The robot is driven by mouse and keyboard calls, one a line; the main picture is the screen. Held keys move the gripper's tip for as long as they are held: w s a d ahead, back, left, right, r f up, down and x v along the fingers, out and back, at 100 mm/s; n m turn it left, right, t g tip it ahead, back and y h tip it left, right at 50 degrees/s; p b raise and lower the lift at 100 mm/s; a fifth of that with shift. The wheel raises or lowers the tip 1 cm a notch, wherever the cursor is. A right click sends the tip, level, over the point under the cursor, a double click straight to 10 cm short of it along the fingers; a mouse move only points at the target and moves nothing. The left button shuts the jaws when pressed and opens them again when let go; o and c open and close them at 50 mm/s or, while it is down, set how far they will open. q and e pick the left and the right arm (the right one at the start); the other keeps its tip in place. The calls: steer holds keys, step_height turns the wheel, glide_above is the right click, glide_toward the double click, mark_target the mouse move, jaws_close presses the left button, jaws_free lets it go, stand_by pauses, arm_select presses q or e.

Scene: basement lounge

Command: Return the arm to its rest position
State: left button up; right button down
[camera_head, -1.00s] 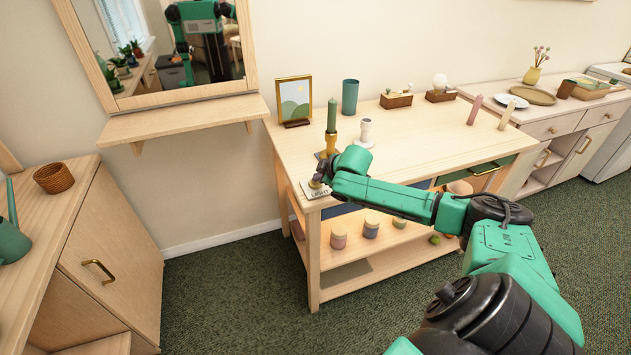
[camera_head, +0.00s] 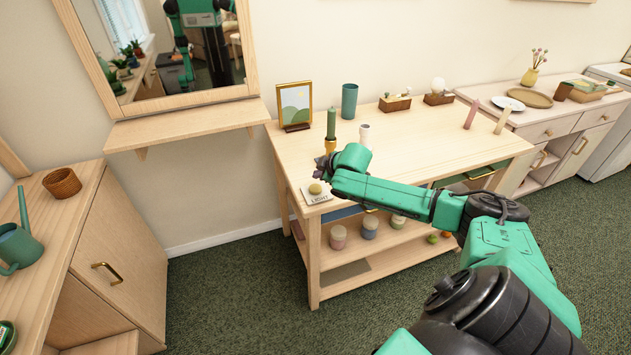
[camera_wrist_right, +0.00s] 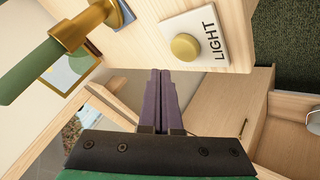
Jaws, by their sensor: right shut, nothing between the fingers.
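My right arm (camera_head: 385,191) reaches in from the lower right over the front left corner of the wooden table (camera_head: 440,135). Its gripper (camera_head: 322,170) is above that corner, close to the light button (camera_head: 315,189) on its white plate. In the right wrist view the gripper (camera_wrist_right: 160,75) is shut and empty. The round yellow button (camera_wrist_right: 185,46) and the word LIGHT show beyond the fingertips, apart from them. My left gripper is out of view.
A picture frame (camera_head: 295,104) and a green cup (camera_head: 349,100) stand farther back. A wall shelf (camera_head: 185,125) is to the left.

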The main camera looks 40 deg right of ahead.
step_height(320, 180, up, 3)
steer(key=p, duration=0.2)
steer(key=shift+r+p, duration=0.15)
steer(key=shift+p, duration=0.15)
steer(key=shift+f, duration=0.2)
